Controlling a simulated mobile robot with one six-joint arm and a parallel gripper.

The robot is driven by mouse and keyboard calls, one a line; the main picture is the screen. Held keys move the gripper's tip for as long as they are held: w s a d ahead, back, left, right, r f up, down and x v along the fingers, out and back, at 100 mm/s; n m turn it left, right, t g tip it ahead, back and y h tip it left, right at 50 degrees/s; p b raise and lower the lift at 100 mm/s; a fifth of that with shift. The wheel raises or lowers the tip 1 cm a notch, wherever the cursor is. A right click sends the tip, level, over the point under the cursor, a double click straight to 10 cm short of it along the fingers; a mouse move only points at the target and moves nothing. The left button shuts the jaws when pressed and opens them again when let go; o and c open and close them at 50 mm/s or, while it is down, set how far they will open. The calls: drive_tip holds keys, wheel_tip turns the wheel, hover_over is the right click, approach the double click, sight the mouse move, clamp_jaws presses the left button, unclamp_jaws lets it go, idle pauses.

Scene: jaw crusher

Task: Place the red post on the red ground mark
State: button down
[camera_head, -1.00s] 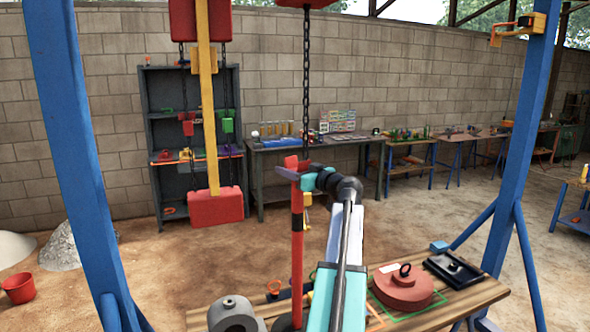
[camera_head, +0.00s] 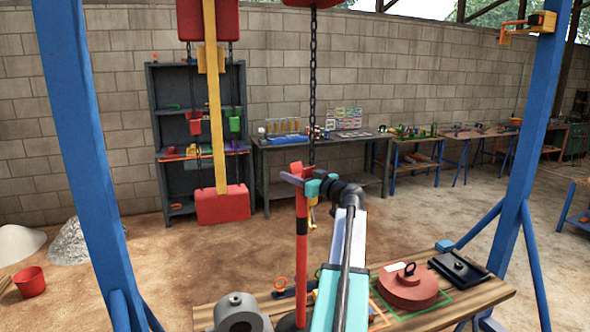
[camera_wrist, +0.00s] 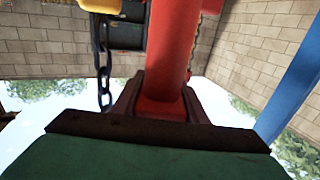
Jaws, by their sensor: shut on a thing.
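The red post (camera_head: 302,258) is a tall red pole with a dark band partway down. It stands roughly upright in the head view, its lower end at a dark round shape by the wooden bench. My gripper (camera_head: 299,181) is shut on its upper part. In the wrist view the red post (camera_wrist: 170,50) runs between the jaws of my gripper (camera_wrist: 160,100). I cannot make out a red ground mark in either view.
A wooden bench (camera_head: 460,298) in front carries a red round weight (camera_head: 408,290), a black tray (camera_head: 460,266) and a grey cylinder part (camera_head: 238,312). Blue frame posts (camera_head: 85,150) stand on both sides. A red block (camera_head: 223,205) hangs at left. Open dirt floor lies beyond.

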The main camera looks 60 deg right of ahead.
drive_tip(key=shift+f, duration=0.5)
drive_tip(key=c, duration=1.1)
unclamp_jaws()
drive_tip(key=shift+f, duration=0.1)
drive_tip(key=b+v, duration=0.3)
drive_tip(key=v, duration=0.9)
drive_tip(key=shift+s+a+b, duration=0.1)
drive_tip(key=shift+b, duration=0.25)
